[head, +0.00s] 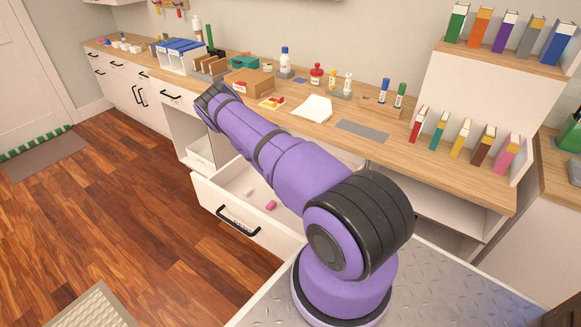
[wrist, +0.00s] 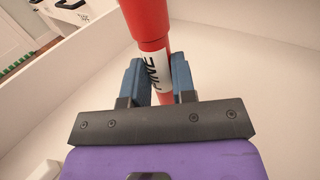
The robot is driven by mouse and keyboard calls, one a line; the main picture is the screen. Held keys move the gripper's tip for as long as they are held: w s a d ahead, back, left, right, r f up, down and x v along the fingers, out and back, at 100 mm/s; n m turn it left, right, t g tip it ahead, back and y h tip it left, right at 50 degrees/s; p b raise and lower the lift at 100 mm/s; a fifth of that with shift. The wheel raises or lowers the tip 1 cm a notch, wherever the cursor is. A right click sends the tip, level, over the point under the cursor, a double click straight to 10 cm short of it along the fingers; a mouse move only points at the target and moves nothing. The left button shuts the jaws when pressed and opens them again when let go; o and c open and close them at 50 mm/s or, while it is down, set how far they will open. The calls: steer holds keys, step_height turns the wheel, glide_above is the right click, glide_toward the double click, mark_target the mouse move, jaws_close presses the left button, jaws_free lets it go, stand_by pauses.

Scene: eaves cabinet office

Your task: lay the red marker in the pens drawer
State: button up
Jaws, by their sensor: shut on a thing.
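In the wrist view my gripper (wrist: 157,78) has its two blue fingers shut on the red marker (wrist: 150,22). The marker has a red upper part and a white label with dark lettering, and it stands roughly along the fingers' direction. White surfaces that look like a drawer's inside lie around and behind it; I cannot tell whether the marker touches them. In the head view an open white drawer (head: 208,192) with a black handle stands below the counter. Its label is too small to read.
The wooden counter (head: 425,150) above holds books, bottles and a white paper (head: 313,108). Open wooden floor (head: 130,200) lies left of the drawer.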

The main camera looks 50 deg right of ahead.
steer(key=shift+f, duration=0.6)
steer(key=shift+f, duration=0.1)
steer(key=o, duration=0.9)
